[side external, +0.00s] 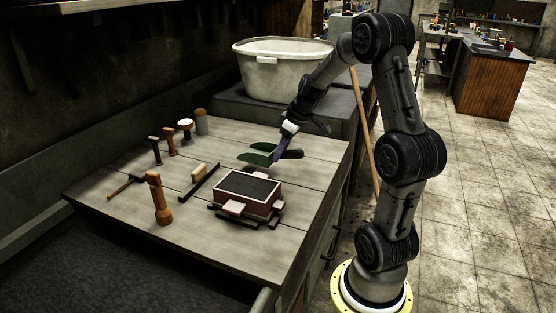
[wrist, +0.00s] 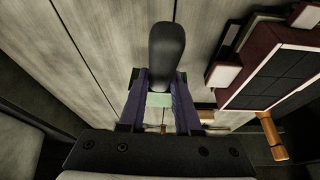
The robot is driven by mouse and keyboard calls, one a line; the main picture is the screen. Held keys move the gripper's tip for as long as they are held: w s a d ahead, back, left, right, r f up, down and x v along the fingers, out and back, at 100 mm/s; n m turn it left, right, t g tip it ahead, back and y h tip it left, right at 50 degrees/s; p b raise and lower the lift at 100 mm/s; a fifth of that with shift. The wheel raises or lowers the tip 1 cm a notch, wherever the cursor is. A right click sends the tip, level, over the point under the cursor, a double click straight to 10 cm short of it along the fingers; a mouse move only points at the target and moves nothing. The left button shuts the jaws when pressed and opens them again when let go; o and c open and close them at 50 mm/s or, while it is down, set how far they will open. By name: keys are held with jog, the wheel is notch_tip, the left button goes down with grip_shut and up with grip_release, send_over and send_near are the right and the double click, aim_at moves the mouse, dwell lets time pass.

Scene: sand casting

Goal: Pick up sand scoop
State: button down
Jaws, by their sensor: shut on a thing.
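The sand scoop (side external: 259,155) has a green pan and a black handle, and lies low at the back right of the wooden table. In the wrist view its black handle (wrist: 166,55) points away from me, with a bit of the green pan (wrist: 158,99) between the fingers. My gripper (side external: 277,154) comes down from the upper right onto the scoop where pan and handle meet. Its two purple fingers (wrist: 159,88) are shut on the scoop. Whether the scoop touches the table or is slightly above it I cannot tell.
A dark red moulding box (side external: 247,193) stands in front of the scoop, and close on the right in the wrist view (wrist: 283,66). Several wooden-handled tools stand at the left, including a rammer (side external: 160,199). A brush (side external: 199,180) lies mid-table. A white tub (side external: 281,72) stands behind.

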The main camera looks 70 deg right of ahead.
jog(key=s+a+r, duration=0.7)
jog(key=s+r, duration=0.1)
jog(key=s, duration=0.1)
jog(key=shift+s+a, duration=0.2)
jog(key=shift+a, duration=0.2)
jog(key=c, duration=1.2)
grip_release()
grip_shut()
